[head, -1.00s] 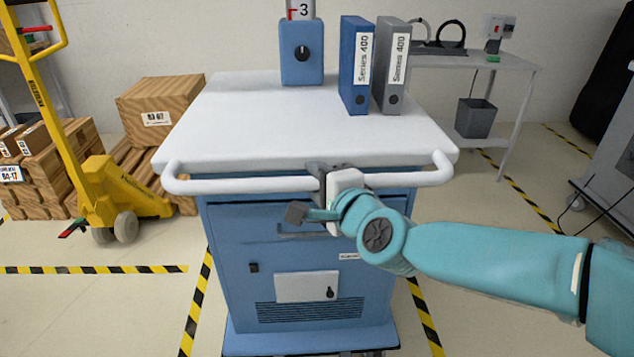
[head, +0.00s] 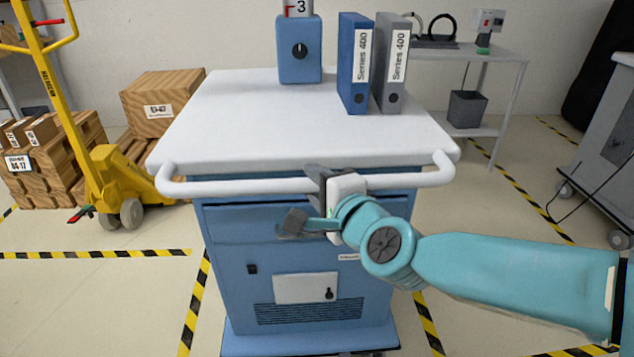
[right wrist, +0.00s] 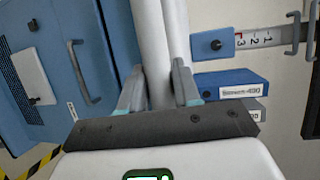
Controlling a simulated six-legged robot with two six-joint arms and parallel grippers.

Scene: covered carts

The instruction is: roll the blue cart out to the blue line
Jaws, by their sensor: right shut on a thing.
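The blue cart (head: 225,270) has a white top (head: 260,130) and a white handle bar (head: 230,187) along its near edge. It stands in front of me in the head view. My right gripper (head: 325,185) is shut on the handle bar, right of its middle. The right wrist view shows the jaws (right wrist: 158,88) on either side of the white bar (right wrist: 160,45). A blue box with a black knob (head: 300,52), a blue binder (head: 354,65) and a grey binder (head: 392,65) stand on the top. My left gripper is out of view. No blue line shows.
A yellow pallet truck (head: 118,185) and wooden crates (head: 160,105) stand at left. A side table (head: 490,55) with a dark bin (head: 467,108) is at back right. A grey cart (head: 610,140) is at far right. Yellow-black tape (head: 90,254) marks the floor.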

